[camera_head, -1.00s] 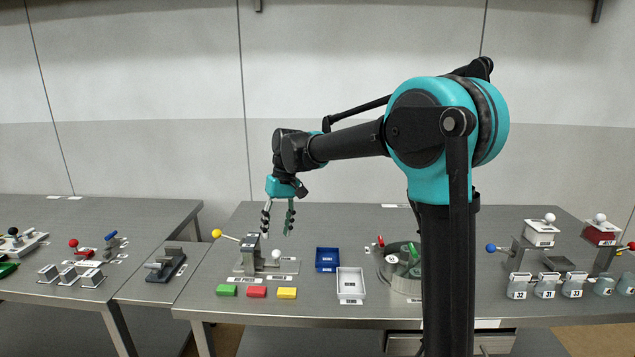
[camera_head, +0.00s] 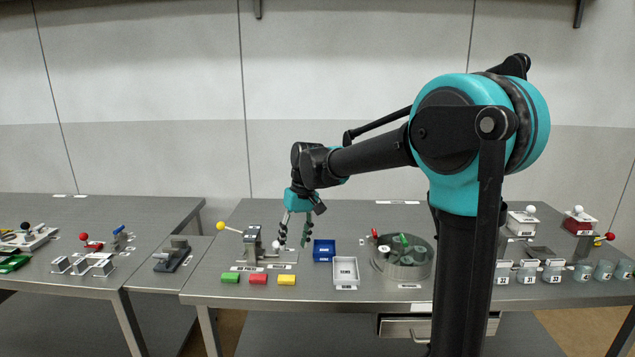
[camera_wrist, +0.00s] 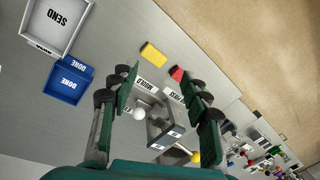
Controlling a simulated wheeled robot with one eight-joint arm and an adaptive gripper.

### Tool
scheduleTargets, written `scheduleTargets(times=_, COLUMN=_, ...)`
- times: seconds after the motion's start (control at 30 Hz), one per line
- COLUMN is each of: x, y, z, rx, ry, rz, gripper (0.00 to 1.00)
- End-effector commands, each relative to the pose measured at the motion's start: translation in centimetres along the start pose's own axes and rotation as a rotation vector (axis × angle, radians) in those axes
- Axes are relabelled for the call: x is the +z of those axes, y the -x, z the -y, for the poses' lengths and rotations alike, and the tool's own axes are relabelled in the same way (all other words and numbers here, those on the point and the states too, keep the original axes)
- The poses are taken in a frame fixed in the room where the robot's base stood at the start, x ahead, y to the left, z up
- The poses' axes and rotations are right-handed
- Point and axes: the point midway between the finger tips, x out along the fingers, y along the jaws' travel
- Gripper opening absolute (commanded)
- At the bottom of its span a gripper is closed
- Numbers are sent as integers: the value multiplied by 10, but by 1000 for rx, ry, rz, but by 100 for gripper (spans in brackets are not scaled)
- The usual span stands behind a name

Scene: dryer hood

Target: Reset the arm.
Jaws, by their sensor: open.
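My arm reaches over the middle steel table (camera_head: 380,213) from the right side of the head view. My gripper (camera_head: 293,243) hangs down, open and empty, near the press-like fixture (camera_head: 254,243) with a yellow ball lever (camera_head: 220,226). In the wrist view the two green fingers of my gripper (camera_wrist: 158,88) are spread apart. The fixture (camera_wrist: 165,125) and its white knob (camera_wrist: 139,114) show between them, with nothing held. Whether a finger touches the fixture cannot be told.
A blue tray (camera_head: 324,251) and a white tray (camera_head: 345,273) stand right of my gripper. Green (camera_head: 231,278), red (camera_head: 258,279) and yellow (camera_head: 287,280) blocks lie at the front edge. A round grey container (camera_head: 404,260) and several cups stand farther right.

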Motion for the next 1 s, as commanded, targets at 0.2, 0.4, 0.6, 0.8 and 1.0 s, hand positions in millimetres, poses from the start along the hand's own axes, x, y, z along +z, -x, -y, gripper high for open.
scheduleTargets(times=0.2, x=42, y=-13, z=-43, rx=34, ry=-76, rz=-61, gripper=47)
scheduleTargets(times=0.4, x=114, y=-38, z=-96, rx=91, ry=-189, rz=-151, gripper=47)
scheduleTargets(times=0.6, x=211, y=-77, z=-142, rx=173, ry=-322, rz=-257, gripper=47)
scheduleTargets(times=0.8, x=279, y=-108, z=-159, rx=234, ry=-408, rz=-327, gripper=47)
scheduleTargets(times=1.0, x=299, y=-118, z=-163, rx=256, ry=-433, rz=-349, gripper=47)
